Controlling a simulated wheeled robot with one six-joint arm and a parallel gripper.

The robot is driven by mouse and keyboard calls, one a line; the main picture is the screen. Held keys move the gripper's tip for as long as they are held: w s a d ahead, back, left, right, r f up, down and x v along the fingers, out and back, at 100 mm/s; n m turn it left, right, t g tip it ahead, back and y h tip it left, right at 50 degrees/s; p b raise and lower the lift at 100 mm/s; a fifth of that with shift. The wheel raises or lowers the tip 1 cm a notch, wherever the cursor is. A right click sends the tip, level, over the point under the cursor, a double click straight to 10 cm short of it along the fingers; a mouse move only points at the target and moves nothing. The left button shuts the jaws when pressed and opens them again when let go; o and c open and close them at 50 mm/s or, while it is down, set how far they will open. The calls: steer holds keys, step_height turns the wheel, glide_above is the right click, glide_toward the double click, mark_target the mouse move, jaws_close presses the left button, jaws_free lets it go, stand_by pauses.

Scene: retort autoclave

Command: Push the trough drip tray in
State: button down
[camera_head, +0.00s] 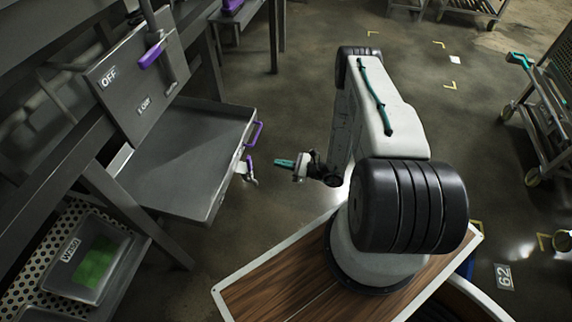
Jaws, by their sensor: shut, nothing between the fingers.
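The trough drip tray (180,165) is a wide, shallow grey metal tray at the left. It sticks out to the right from under the upright panel with the OFF label. A purple handle (255,134) is on its right-hand front edge. A small metal fitting with a purple part (249,170) sits at the tray's near right corner. My gripper (277,162), with teal fingers, is shut and empty. It is just right of that fitting, pointing left toward the tray front, with a small gap in the picture. The tray's rear end is hidden by the panel.
A grey panel (140,84) with a purple-gripped lever (152,55) stands over the tray's back. Below left, a perforated shelf holds a bin labelled WASD or similar (82,258) with green contents. A wheeled cart (548,115) stands far right. The floor between is clear.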

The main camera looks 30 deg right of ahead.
steer(key=x, duration=0.9)
steer(key=shift+w, duration=0.1)
